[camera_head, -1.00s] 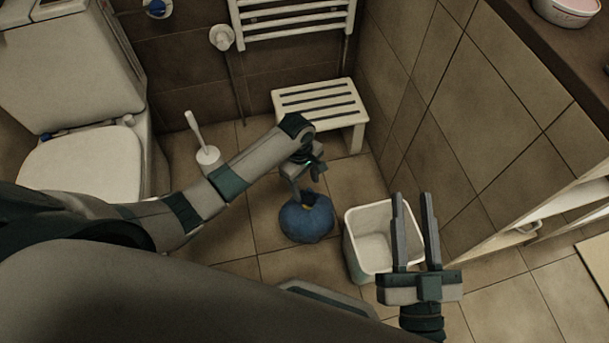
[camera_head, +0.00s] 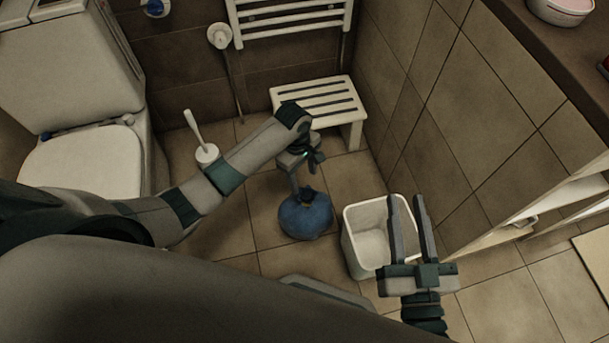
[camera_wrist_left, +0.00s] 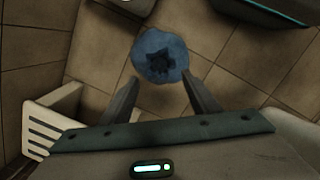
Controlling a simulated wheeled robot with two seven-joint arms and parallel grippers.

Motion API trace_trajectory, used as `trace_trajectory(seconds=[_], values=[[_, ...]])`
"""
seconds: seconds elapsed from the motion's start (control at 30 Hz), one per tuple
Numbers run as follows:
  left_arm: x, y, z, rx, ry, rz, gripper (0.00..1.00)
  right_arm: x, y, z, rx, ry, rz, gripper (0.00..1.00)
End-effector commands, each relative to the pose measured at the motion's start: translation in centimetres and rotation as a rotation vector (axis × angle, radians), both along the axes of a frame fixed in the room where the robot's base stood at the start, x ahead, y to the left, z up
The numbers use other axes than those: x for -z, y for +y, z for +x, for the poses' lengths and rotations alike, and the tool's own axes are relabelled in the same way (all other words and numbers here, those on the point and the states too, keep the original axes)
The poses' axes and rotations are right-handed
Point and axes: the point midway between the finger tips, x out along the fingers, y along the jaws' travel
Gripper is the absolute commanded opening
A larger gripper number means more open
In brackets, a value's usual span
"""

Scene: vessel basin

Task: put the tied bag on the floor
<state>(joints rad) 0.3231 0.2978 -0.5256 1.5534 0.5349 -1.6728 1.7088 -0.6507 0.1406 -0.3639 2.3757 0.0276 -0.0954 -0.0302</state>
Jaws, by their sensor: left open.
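The tied bag (camera_head: 306,216) is blue and round with a gathered top, and it rests on the tiled floor to the left of the white bin. In the left wrist view the bag (camera_wrist_left: 160,56) lies just beyond the fingertips. My left gripper (camera_head: 301,180) is above the bag, its fingers apart; in the left wrist view the open fingers (camera_wrist_left: 160,88) hold nothing. My right gripper (camera_head: 406,202) is in front of the bin, with its two fingers parallel and a gap between them, and nothing shows in it.
An empty white bin (camera_head: 352,246) stands right of the bag. A white slatted stool (camera_head: 318,97) is behind, against the wall. A toilet brush (camera_head: 206,153) and the toilet (camera_head: 85,165) are at left. Bare floor (camera_head: 262,185) shows around the bag.

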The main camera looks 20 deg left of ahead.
Motion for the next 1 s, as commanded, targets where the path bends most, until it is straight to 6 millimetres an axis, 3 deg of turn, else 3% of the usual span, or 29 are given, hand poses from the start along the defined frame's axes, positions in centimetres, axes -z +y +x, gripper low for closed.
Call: trace_trajectory(seconds=[0.17, 0.27, 0.4, 0.53, 0.67, 0.77, 1.0], values=[[0.6, -1.2, -0.6, 0.058, -0.05, -0.032, 0.55, -0.1, 0.0, 0.0, 0.0, -0.001, 0.001, 0.31], [1.2, -2.9, -1.1, 0.143, -0.135, -0.075, 0.55, -0.1, 0.0, 0.0, 0.0, -0.001, 0.002, 0.31], [1.2, -6.4, -2.4, 0.322, -0.338, -0.148, 0.55, -0.1, 0.0, 0.0, 0.0, -0.002, 0.002, 0.31], [-0.6, -9.7, -4.0, 0.514, -0.603, -0.184, 0.55, -0.1, 0.0, 0.0, 0.0, -0.002, 0.002, 0.31], [-4.5, -12.0, -5.8, 0.686, -0.896, -0.148, 0.55, -0.1, 0.0, 0.0, 0.0, -0.003, 0.001, 0.31], [-8.6, -12.7, -7.3, 0.795, -1.121, -0.064, 0.55, -0.1, 0.0, 0.0, 0.0, -0.003, 0.001, 0.31], [-20.3, -11.4, -11.8, 0.97, -1.561, 0.322, 0.55, -0.1, 0.0, 0.0, 0.0, -0.002, 0.001, 0.31]])
